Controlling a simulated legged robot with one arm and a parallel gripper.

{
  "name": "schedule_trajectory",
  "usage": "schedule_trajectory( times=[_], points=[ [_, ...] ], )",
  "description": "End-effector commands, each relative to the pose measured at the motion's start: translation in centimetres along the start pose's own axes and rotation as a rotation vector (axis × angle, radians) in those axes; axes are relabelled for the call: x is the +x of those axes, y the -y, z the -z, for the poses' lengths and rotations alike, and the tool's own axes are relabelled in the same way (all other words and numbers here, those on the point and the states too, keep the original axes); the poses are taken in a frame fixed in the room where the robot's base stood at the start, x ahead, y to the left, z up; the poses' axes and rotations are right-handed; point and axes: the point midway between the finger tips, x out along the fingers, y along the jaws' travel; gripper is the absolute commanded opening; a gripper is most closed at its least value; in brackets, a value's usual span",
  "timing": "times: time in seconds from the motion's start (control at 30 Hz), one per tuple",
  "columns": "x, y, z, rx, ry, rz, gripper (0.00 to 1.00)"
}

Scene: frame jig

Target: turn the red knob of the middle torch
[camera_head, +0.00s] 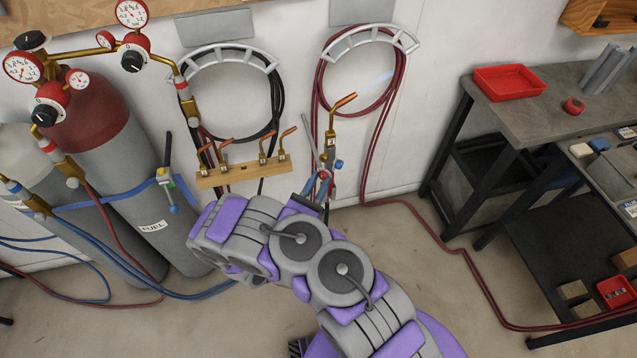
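A brass torch (331,135) with a copper tip stands upright against the wall, right of the wooden rack. A faint pale-blue streak like a flame extends from its tip. A small red part (324,174), apparently its red knob, shows low on the torch, with a blue knob (339,164) to its right. My gripper (318,165) is at the torch's lower end, close to the red part. My arm hides much of it, so I cannot tell whether its fingers touch the knob or are open or shut. I cannot confirm that this is the middle torch.
A wooden rack (243,174) with several copper tips is just left of my gripper. Gas cylinders (98,125) with gauges and hoses stand at left. Red hose loops (398,85) hang behind the torch. A dark workbench (520,118) with a red tray (509,82) is at right.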

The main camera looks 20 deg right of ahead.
Motion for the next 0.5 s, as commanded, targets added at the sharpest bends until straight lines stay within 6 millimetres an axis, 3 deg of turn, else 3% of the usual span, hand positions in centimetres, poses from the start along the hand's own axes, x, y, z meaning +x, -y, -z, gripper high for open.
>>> schedule_trajectory(
  times=[0.3,0.5],
  points=[
    [-0.01,-0.01,0.01,0.000,0.000,0.000,0.00],
    [0.02,0.05,0.00,-0.026,0.000,-0.011,0.00]
  ],
)
